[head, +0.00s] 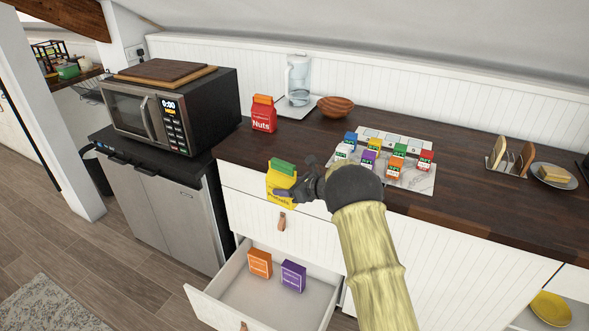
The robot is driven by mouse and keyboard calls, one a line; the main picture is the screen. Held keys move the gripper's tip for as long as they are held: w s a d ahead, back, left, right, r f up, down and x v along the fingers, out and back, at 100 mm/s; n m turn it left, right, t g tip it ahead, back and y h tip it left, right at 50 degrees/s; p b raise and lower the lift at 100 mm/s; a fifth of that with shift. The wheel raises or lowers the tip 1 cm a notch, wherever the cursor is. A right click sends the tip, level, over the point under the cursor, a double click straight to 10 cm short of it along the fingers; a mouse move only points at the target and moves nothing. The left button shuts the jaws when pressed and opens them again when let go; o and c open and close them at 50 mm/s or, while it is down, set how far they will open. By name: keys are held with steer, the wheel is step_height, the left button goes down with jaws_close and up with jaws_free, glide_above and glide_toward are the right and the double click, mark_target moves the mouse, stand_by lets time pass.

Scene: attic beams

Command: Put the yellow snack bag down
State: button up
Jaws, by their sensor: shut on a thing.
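The yellow snack bag (282,187) has a green top band and hangs upright in front of the upper drawer front, past the counter's front edge. My gripper (296,192) is shut on its right side. My dark wrist hides part of the bag's surroundings and some of the counter edge. Below the bag, a lower drawer (212,305) stands open. It holds an orange box (260,263) and a purple box (293,275).
A red Nuts bag (263,115) stands on the dark counter (325,135). A wooden bowl (335,107), a water-filter jug (298,80) and a microwave (160,110) are further back or left. Counter between Nuts bag and board is bare.

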steer(key=s+d+f+m+t+h, duration=0.25)
steer(key=s+f, duration=0.25)
steer(key=f, duration=0.3)
steer(key=s+d+f+m+t+h, duration=0.25)
steer(key=s+f, duration=0.25)
steer(key=f, duration=0.3)
steer(key=s+d+m+t+h, duration=0.1)
steer(key=s+d+m+h, duration=0.2)
steer(key=d, duration=0.6)
steer(key=s+d+r+m+h, duration=0.1)
steer(key=s+d+m+h, duration=0.2)
steer(key=s+d, duration=0.5)
steer(key=shift+s+d+m+t+h, duration=0.3)
steer(key=shift+d+m+t, duration=0.1)
steer(key=shift+m, duration=0.1)
steer(key=shift+r, duration=0.1)
